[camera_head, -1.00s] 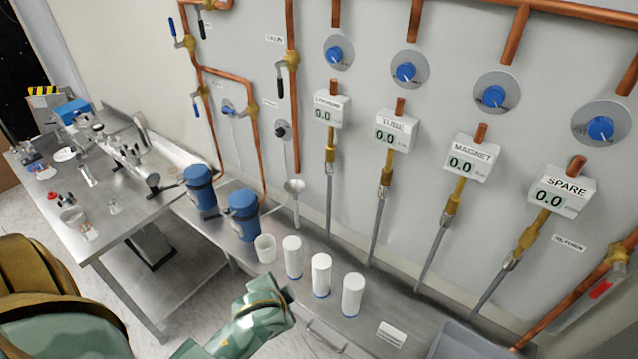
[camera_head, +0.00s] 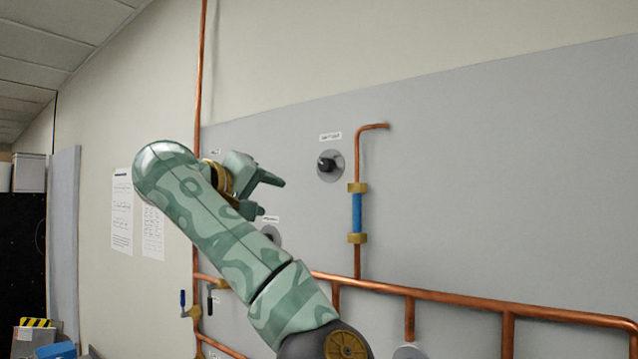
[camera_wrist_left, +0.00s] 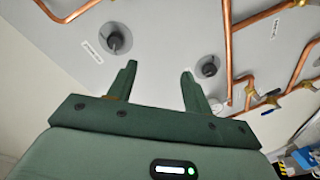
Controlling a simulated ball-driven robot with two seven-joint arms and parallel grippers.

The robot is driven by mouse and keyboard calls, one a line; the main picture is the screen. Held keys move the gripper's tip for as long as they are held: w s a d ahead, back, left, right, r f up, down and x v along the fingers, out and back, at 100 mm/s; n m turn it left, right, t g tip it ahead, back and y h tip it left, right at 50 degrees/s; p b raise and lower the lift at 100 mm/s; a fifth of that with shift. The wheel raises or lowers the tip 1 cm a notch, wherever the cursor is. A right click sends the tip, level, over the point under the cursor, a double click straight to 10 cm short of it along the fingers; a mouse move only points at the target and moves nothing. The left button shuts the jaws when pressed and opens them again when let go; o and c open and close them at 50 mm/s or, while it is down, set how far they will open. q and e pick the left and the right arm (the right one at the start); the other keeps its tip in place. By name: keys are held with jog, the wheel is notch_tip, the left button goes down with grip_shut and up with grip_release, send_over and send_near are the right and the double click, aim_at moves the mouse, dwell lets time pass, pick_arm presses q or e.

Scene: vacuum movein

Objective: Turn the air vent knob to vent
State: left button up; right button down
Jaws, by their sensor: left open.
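A black knob on a round grey plate (camera_head: 328,164) is on the grey wall panel, under a small label. A second knob (camera_head: 269,235) lies lower left, partly hidden by my left arm. The labels are too small to read, so I cannot tell which is the air vent knob. My left gripper (camera_head: 273,198) is open and empty, left of the upper knob and above the lower one. In the left wrist view the open fingers (camera_wrist_left: 158,69) point toward the panel, with one dark knob (camera_wrist_left: 115,42) beyond the left finger and another (camera_wrist_left: 207,68) beyond the right. My right gripper is out of view.
A copper pipe with a blue section (camera_head: 357,212) stands right of the upper knob. A horizontal copper pipe (camera_head: 450,293) crosses below, and a vertical one (camera_head: 199,80) rises at left. Blue and black valve handles (camera_head: 183,298) sit lower left. The panel at right is bare.

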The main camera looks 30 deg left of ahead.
pick_arm(q)
jog(key=t+h, duration=0.1)
jog(key=h, duration=0.1)
send_near(323, 165)
jog(key=w+p, duration=0.2)
jog(key=p, duration=0.1)
jog(key=w+p, duration=0.5)
jog(key=shift+w+d+p, duration=0.25)
jog(key=shift+d+p, duration=0.05)
jog(key=shift+p, duration=0.1)
jog(key=shift+w+f, duration=0.15)
jog(key=shift+w, duration=0.4)
jog(key=c, duration=1)
